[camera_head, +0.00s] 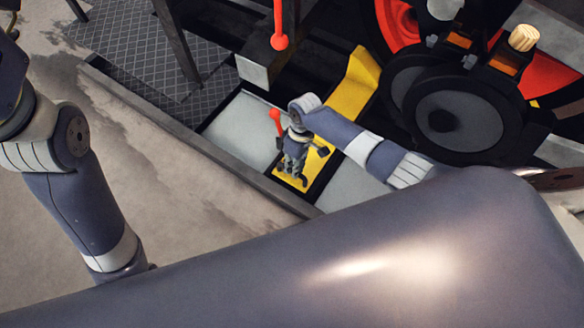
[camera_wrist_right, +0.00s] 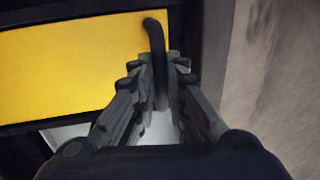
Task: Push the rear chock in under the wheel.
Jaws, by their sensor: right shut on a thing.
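A yellow chock (camera_head: 352,88) lies in a dark-edged channel, its far end near the red and black wheel (camera_head: 395,22). My right arm covers its middle, so I cannot tell whether it touches the wheel. Its near yellow part shows around my right gripper (camera_head: 293,181). In the right wrist view, the yellow surface (camera_wrist_right: 70,65) has a black bar handle (camera_wrist_right: 154,42) at its edge. The right gripper's fingers (camera_wrist_right: 160,75) are shut on this handle. My left arm shows at the left; its gripper is out of view.
A dark round disc (camera_head: 450,118) with rods stands in front of the wheel. Red-knobbed levers (camera_head: 279,42) rise beside the channel. Pale panels (camera_head: 240,130) flank it. A chequered plate (camera_head: 150,50) and posts are at upper left. The stained floor (camera_head: 150,175) is open.

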